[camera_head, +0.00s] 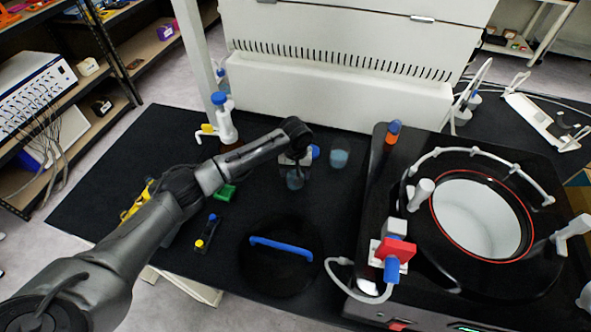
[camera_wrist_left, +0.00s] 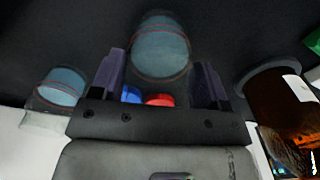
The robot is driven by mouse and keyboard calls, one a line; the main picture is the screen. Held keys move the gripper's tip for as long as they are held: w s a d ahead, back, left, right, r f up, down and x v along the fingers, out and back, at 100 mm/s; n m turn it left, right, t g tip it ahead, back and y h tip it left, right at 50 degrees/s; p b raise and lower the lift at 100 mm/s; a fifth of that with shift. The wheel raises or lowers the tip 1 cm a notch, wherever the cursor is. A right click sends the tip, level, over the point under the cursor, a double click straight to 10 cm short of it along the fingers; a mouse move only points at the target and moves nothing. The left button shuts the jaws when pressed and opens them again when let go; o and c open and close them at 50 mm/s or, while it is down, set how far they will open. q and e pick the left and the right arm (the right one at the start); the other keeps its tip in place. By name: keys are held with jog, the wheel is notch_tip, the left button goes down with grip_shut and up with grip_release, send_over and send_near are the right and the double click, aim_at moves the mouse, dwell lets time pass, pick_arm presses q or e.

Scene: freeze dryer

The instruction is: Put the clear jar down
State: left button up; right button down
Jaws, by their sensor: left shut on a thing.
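My left gripper (camera_head: 295,168) reaches over the black table from the left and points down. It is shut on the clear jar (camera_head: 294,181), which has bluish contents. In the left wrist view the jar (camera_wrist_left: 160,50) sits between the two dark fingers of the left gripper (camera_wrist_left: 160,82). The jar looks upright and close to the table; I cannot tell whether its base touches. A second clear jar (camera_head: 339,156) with bluish contents stands to the right and behind; one such jar also shows at the left of the wrist view (camera_wrist_left: 62,88). My right gripper is not in view.
A black round lid (camera_head: 280,275) with a blue handle lies in front. The freeze dryer (camera_head: 375,175) with its open white chamber stands at right. A brown bottle (camera_wrist_left: 285,100) with a dispenser top (camera_head: 222,118) is behind left. A green object (camera_head: 226,192) lies left of the jar.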

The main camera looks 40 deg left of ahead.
pick_arm(q)
jog(key=o, duration=1)
jog(key=shift+o, duration=0.2)
jog(key=shift+r, duration=0.15)
notch_tip(320, 180, up, 12)
jog(key=shift+r+p, duration=0.1)
jog(key=shift+p, duration=1)
